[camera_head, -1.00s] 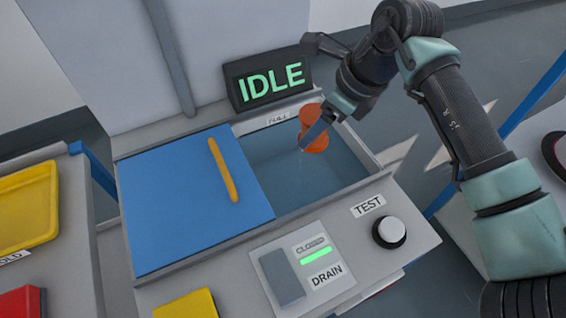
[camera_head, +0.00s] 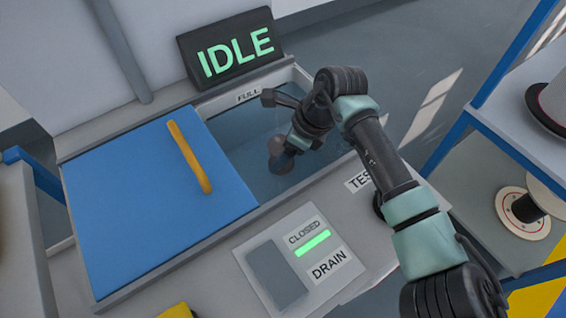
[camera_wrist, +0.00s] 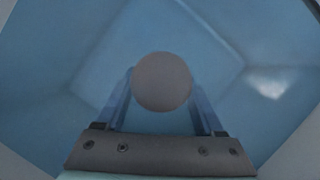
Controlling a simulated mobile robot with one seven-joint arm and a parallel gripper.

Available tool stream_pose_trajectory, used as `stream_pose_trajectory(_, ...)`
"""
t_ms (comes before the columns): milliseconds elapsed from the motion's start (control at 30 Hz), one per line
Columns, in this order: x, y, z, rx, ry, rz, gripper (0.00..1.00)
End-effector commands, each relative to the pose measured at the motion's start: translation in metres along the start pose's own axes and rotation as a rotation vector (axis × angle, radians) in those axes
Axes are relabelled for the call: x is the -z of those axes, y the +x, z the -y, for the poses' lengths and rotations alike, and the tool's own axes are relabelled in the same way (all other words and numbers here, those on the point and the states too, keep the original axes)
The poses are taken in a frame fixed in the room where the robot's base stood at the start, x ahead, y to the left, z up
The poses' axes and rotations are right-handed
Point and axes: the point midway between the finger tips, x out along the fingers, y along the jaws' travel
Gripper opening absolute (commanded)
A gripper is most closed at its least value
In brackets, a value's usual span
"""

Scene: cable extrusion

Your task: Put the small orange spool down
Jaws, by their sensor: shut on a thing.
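My gripper (camera_head: 287,147) reaches down into the open right part of the water tank (camera_head: 235,125). It is shut on the small orange spool (camera_head: 279,161), which now looks dull grey-brown in the water and is partly hidden by the gripper. In the wrist view the spool's round grey end (camera_wrist: 162,82) sits between the two blue fingers, above the pale blue tank interior. I cannot tell whether the spool touches the tank floor.
A blue lid (camera_head: 150,205) with an orange handle (camera_head: 190,157) covers the tank's left part. The sign (camera_head: 235,45) reads IDLE. The drain panel (camera_head: 293,262) shows CLOSED with a green light. A rack (camera_head: 530,150) with reels stands at right.

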Motion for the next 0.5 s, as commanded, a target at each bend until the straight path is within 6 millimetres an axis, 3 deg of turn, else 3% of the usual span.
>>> stream_pose_trajectory(200, 0.013, 0.034, -0.001, -0.003, 0.001, 0.001, 0.09)
stream_pose_trajectory(500, 0.014, 0.035, -0.001, -0.001, 0.000, 0.001, 0.09)
